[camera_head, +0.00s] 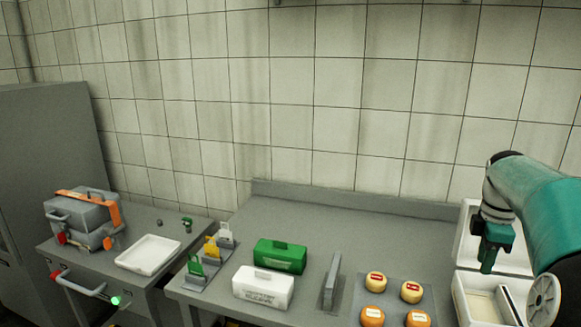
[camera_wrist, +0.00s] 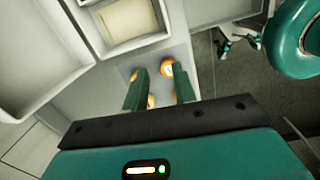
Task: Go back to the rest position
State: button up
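My gripper (camera_head: 488,268) hangs at the right of the head view, over the white containers. In the wrist view its two green fingers (camera_wrist: 160,82) stand apart with nothing held between them. Several small round orange-yellow cheese wheels (camera_head: 376,282) sit on a grey mat (camera_head: 397,296) to the left of my gripper. Some of them also show in the wrist view, near and behind the fingers, such as one cheese wheel (camera_wrist: 167,69) well beyond the tips.
A white open container (camera_head: 466,245) and a smaller white box (camera_head: 461,303) stand at the right. A green box (camera_head: 280,256), a white box (camera_head: 262,289) and a grey upright holder (camera_head: 331,283) are left of the cheeses. A white tray (camera_head: 149,252) and grey toolbox (camera_head: 85,215) are far left.

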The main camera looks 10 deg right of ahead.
jog(key=a+r+m+t+h, duration=0.2)
jog(key=a+m, duration=0.3)
jog(key=a, duration=1.8)
jog(key=s+a+f+m+t+y, duration=0.1)
jog(key=s+a+f+m, duration=0.1)
jog(key=s+a, duration=0.3)
jog(key=s+a+f+m+t+y, duration=0.1)
jog(key=s+a, duration=0.4)
jog(key=a, duration=0.6)
notch_tip(320, 180, down, 3)
jog(key=m+t, duration=0.1)
jog(key=m, duration=0.1)
jog(key=shift+s+r+m+t+y, duration=0.2)
jog(key=shift+s+m+t+y, duration=0.1)
jog(key=shift+m, duration=0.1)
jog(key=shift+d, duration=0.25)
